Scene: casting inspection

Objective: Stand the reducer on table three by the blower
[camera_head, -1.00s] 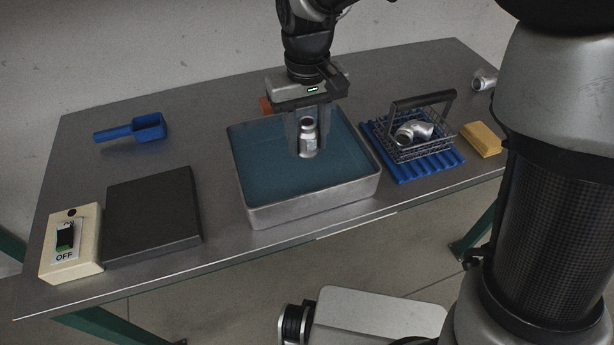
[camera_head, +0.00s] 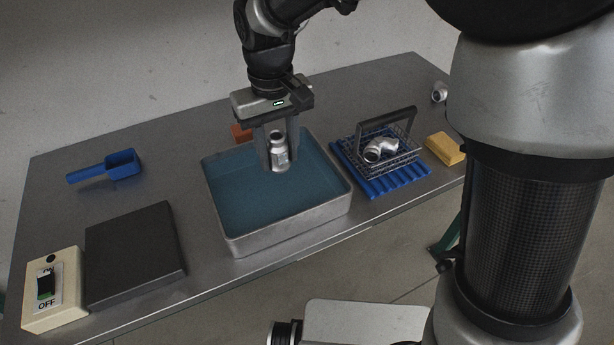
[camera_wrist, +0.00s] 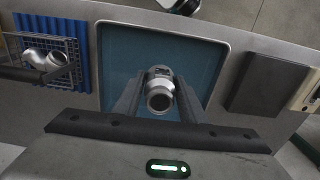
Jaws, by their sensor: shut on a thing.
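The reducer (camera_head: 279,152), a silvery stepped metal fitting, is upright between the fingers of my gripper (camera_head: 278,160). My gripper is shut on it and holds it over the tray of blue liquid (camera_head: 232,247). In the wrist view the reducer (camera_wrist: 159,95) shows its round open end between the two fingers (camera_wrist: 158,100), with the blue liquid behind it. I cannot tell exactly how high it is above the liquid. No blower is recognisable in these views, and I see no label that marks table three.
A wire basket (camera_head: 386,140) holding a metal elbow (camera_head: 378,150) stands on a blue ribbed mat (camera_head: 393,186) right of the tray. A yellow block (camera_head: 444,149), another fitting (camera_head: 439,92), a blue scoop (camera_head: 122,165), a dark plate (camera_head: 135,255) and a switch box (camera_head: 54,290) also lie on the table.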

